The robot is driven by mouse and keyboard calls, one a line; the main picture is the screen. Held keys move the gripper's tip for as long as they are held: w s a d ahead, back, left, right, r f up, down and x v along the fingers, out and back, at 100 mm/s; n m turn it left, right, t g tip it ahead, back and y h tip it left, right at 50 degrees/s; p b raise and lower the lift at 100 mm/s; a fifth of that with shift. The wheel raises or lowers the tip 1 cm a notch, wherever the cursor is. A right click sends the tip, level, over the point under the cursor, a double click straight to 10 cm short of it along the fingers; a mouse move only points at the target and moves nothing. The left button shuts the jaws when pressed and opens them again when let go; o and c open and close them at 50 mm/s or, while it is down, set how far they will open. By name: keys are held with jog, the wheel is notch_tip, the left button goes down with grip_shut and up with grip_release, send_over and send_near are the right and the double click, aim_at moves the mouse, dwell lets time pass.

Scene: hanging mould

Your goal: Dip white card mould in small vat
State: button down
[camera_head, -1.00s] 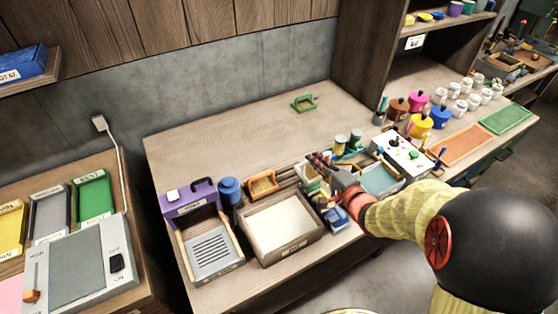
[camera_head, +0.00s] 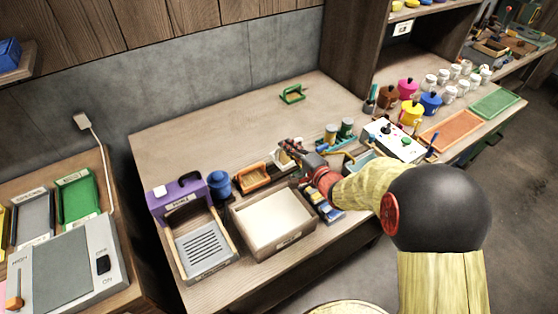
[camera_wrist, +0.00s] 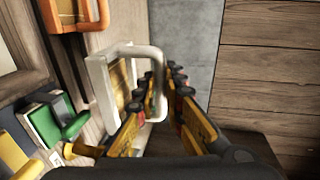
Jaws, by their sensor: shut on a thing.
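The white card mould (camera_wrist: 99,75), a white frame with a loop handle, is in my gripper (camera_wrist: 165,85). The fingers are shut on the handle. In the head view my gripper (camera_head: 292,147) is over the back of the bench, with the mould (camera_head: 284,161) partly hidden below it. A wooden vat of whitish pulp (camera_head: 238,234) stands in front of and left of the gripper. A teal-filled tray (camera_head: 359,164) lies to the right, mostly hidden by my arm. I cannot read their labels to tell which is the small vat.
An orange mould (camera_head: 254,176) is close left of the white one. A blue jar (camera_head: 219,183) and a purple-backed box (camera_head: 178,200) stand further left. The back of the bench is mostly clear.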

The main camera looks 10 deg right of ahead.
jog(key=w+f, duration=0.1)
jog(key=w+a+f+b, duration=0.1)
jog(key=w+f, duration=0.1)
jog(key=w+f+b, duration=0.1)
jog(key=f, duration=0.1)
jog(key=shift+w+a+f, duration=0.2)
jog(key=shift+w+a, duration=0.1)
jog(key=shift+w, duration=0.05)
jog(key=f+b, duration=0.1)
jog(key=w+f+b, duration=0.1)
jog(key=f, duration=0.1)
jog(key=shift+a+f, duration=0.1)
jog(key=shift+f, duration=0.15)
jog(key=shift+s, duration=0.1)
jog(key=shift+f, duration=0.15)
jog(key=c, duration=1.9)
grip_release()
jog(key=shift+f+b, duration=0.15)
jog(key=shift+b, duration=0.25)
